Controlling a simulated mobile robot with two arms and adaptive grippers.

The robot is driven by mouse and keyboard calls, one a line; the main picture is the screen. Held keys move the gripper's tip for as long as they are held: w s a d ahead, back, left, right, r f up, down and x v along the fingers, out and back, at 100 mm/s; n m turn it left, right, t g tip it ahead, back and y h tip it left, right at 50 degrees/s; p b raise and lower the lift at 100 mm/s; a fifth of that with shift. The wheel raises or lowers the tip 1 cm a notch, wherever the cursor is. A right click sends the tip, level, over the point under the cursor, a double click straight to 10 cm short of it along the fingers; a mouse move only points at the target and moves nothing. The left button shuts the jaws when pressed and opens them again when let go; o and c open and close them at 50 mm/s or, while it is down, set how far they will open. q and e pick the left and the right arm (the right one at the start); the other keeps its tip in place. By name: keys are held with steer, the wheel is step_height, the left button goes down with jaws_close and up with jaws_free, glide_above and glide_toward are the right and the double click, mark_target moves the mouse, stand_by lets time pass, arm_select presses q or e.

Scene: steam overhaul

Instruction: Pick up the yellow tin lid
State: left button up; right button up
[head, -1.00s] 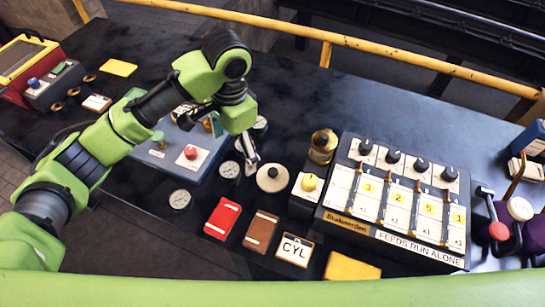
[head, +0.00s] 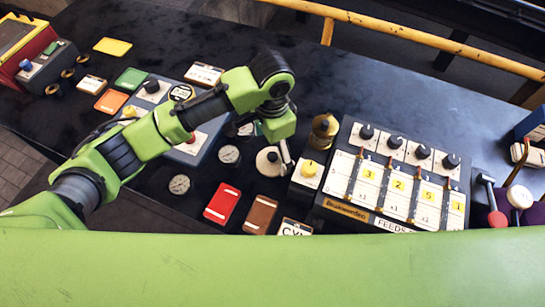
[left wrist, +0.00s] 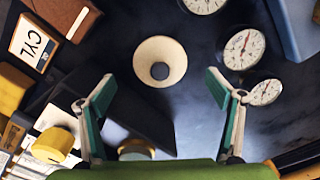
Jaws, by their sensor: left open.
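The likeliest match for the yellow tin lid is a round, pale cream lid (head: 268,161) with a dark knob at its centre. It lies flat on the dark bench, between the gauges and the control box. It shows whole in the left wrist view (left wrist: 160,62), ahead of and between the fingers. My left gripper (left wrist: 158,86) is open and empty, with one finger to each side of the lid and apart from it. In the head view a finger of it (head: 285,153) overlaps the lid's right edge. My right gripper is not in view.
A brass pot (head: 323,130) and a yellow-knobbed box (head: 309,169) stand close right of the lid. Gauges (head: 228,154) lie to its left. Red (head: 222,203) and brown (head: 260,214) blocks lie in front. A flat yellow piece (head: 112,46) lies far left.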

mark_target(272, 155)
arm_select(q)
step_height(272, 155, down, 4)
steer(key=shift+f+p, duration=0.1)
steer(key=shift+p, duration=0.35)
steer(key=c, duration=1.3)
